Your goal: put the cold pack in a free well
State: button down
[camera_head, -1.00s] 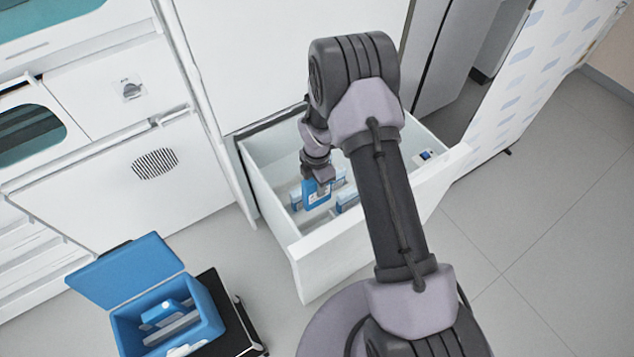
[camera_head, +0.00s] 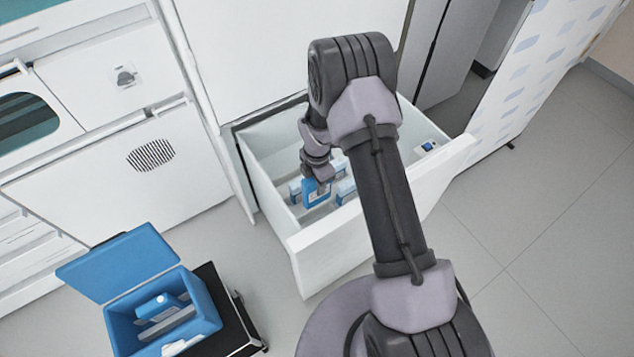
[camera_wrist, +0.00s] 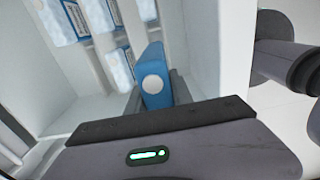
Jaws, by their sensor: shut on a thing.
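A blue cold pack (camera_head: 315,196) is in my gripper (camera_head: 319,184), over the open white drawer (camera_head: 303,245) in the head view. In the wrist view the blue pack (camera_wrist: 153,77), with a white round cap, stands between my gripper's fingers (camera_wrist: 155,92). The gripper is shut on it. Other blue-and-white packs (camera_head: 345,188) lie in the drawer beside the held one; they also show in the wrist view (camera_wrist: 72,20). A blue open-lidded cooler box (camera_head: 209,293) stands at the lower left, with a blue pack (camera_head: 157,303) and grey dividers inside. Its wells are partly hidden.
The cooler sits on a black cart (camera_head: 237,318). White cabinets (camera_head: 130,170) line the back left. A small blue-and-white item (camera_head: 428,147) lies at the drawer's right end. Grey floor (camera_head: 530,230) is free to the right.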

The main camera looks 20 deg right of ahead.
aim_at(317, 202)
jog(key=shift+f+b, duration=1.75)
jog(key=shift+f, duration=0.8)
jog(key=shift+f, duration=0.1)
jog(key=shift+f+b, duration=1.3)
jog(key=shift+f, duration=0.4)
jog(key=shift+f+b, duration=1)
jog(key=shift+f, duration=0.25)
jog(key=shift+f+b, duration=0.4)
jog(key=shift+f, duration=0.95)
jog(key=shift+f, duration=0.1)
